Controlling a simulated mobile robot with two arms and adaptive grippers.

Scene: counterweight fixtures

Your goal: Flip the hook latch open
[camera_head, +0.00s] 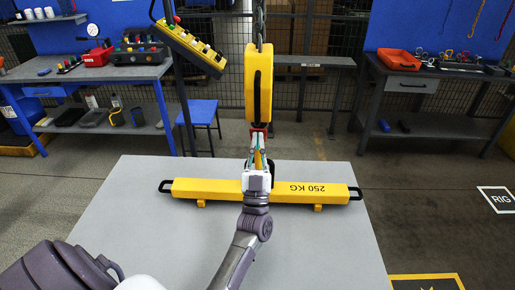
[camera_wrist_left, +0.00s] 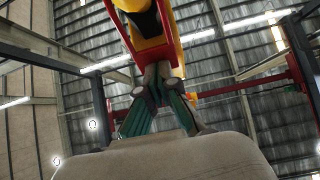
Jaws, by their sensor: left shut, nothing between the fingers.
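A yellow hook block (camera_head: 251,85) hangs from a chain above the middle of the table. Below it a small red part, seemingly the hook (camera_head: 259,128), shows just over my left gripper (camera_head: 258,142); the gripper and arm cover most of it. The latch cannot be made out. My left gripper points up at the block's underside, its fingers shut with nothing between them. In the left wrist view the fingertips (camera_wrist_left: 158,70) come together close under the yellow and red body of the block (camera_wrist_left: 150,45). I cannot tell whether they touch it. My right gripper is not in view.
A yellow 250 KG beam (camera_head: 320,190) with black end handles lies across the grey table (camera_head: 130,225), behind my left wrist. A yellow control pendant (camera_head: 190,48) stands left of the block. Workbenches (camera_head: 95,73) with tools stand further back. The table's front left and right are clear.

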